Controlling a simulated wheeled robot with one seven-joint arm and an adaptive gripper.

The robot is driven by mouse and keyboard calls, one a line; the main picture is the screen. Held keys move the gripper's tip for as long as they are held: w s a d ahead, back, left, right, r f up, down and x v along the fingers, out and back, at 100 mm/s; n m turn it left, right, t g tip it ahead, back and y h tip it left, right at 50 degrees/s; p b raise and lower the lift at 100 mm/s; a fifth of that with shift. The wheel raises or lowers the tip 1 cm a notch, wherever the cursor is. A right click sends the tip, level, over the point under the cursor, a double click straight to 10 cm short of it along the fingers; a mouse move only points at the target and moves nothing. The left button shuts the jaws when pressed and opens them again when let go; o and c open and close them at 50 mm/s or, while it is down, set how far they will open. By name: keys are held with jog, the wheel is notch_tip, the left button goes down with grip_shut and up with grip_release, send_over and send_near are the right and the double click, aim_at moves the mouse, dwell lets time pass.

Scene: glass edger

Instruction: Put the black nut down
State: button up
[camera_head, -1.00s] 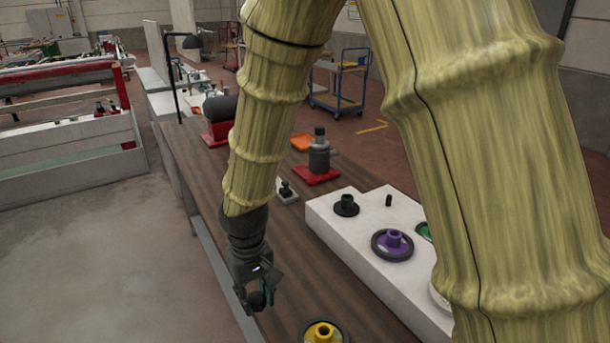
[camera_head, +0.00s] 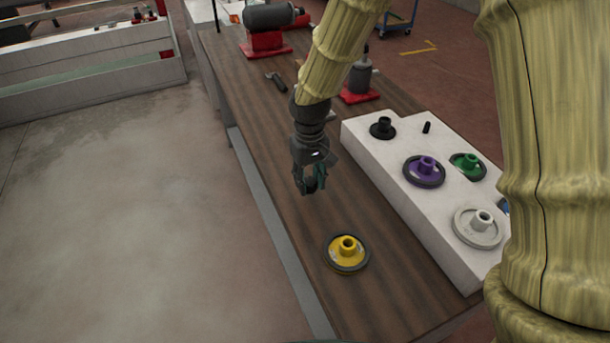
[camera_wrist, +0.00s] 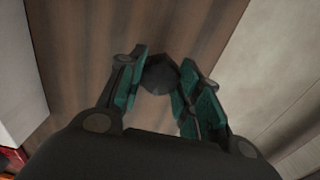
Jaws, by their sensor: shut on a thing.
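My gripper (camera_head: 312,185) is shut on the black nut (camera_wrist: 160,76), a dark round piece between the green fingertips in the wrist view. In the head view the nut is mostly hidden by the fingers. My gripper is over the brown wooden bench (camera_head: 290,235), left of the white block and beyond the yellow wheel. The wrist view shows bare wood beyond the nut; I cannot tell how high the nut is above it.
A yellow wheel (camera_head: 347,246) lies on the bench. The white block (camera_head: 455,262) carries a black flanged piece (camera_head: 383,128), a purple wheel (camera_head: 425,171), a green wheel (camera_head: 467,166) and a white wheel (camera_head: 478,227). A hammer (camera_head: 277,82) lies farther back. Bench around the yellow wheel is clear.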

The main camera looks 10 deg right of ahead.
aim_at(308, 181)
jog(key=w, duration=0.3)
jog(key=shift+w+d+f+p, duration=0.15)
jog(key=shift+w+d+p, duration=0.1)
jog(key=shift+p, duration=0.1)
jog(key=shift+s+f+p, duration=0.1)
jog(key=shift+f+p, duration=0.6)
jog(key=shift+f, duration=1.05)
jog(key=shift+f, duration=0.15)
jog(key=o, duration=1.2)
jog(key=shift+o, duration=0.2)
notch_tip(308, 181, up, 12)
jog(key=b, duration=0.3)
